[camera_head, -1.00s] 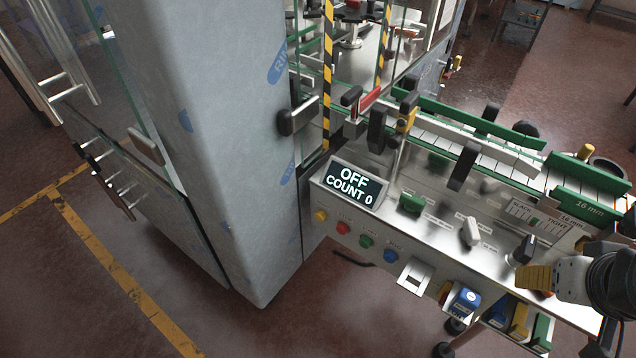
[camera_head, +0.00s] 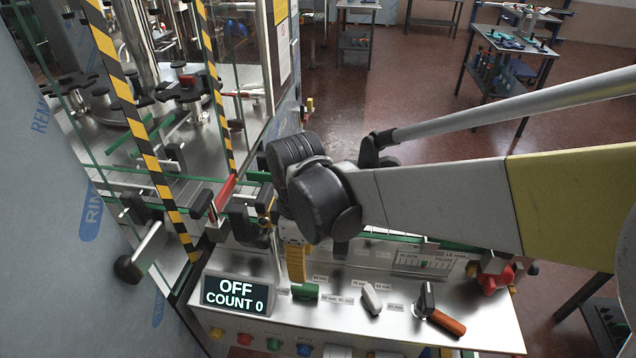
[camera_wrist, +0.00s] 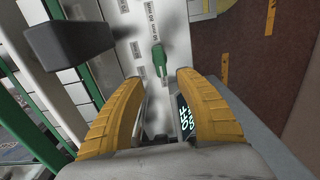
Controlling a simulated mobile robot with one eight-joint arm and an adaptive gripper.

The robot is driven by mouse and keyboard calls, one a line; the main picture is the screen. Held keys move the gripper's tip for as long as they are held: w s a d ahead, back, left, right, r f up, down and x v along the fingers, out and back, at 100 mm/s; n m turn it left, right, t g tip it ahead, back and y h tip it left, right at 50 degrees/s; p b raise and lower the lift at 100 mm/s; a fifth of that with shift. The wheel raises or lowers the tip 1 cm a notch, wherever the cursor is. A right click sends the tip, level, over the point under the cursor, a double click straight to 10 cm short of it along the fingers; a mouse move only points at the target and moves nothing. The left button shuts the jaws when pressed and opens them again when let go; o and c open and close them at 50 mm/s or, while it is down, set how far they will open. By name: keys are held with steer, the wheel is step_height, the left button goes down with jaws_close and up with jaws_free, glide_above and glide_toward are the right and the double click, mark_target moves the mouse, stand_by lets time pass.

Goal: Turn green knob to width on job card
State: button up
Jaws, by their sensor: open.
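The green knob (camera_head: 305,291) stands on the steel control panel, just right of the display, with small mm labels around it. It also shows in the wrist view (camera_wrist: 159,60), ahead of the fingertips and between their lines. My gripper (camera_head: 295,272) is above and just behind the knob, its yellow fingers pointing down. In the wrist view my gripper (camera_wrist: 158,84) has its fingers apart with nothing between them; the knob appears apart from both. The label text by the knob is too small to read surely. I cannot make out a job card.
The display (camera_head: 238,293) reads OFF, COUNT 0. A light grey knob (camera_head: 371,299) and a black knob (camera_head: 425,299) stand to the right, with an orange-handled tool (camera_head: 446,322) beside them. A red clamp (camera_head: 494,279) is at the panel's right. A dark bar (camera_wrist: 70,42) is close on the left in the wrist view.

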mark_target(302, 286)
steer(key=shift+w+a+f, duration=0.15)
steer(key=shift+w, duration=0.1)
steer(key=f+b, duration=0.3)
steer(key=f, duration=0.7)
steer(key=shift+s+f+b, duration=0.2)
steer(key=shift+b, duration=0.15)
steer(key=shift+c, duration=0.2)
jaws_close()
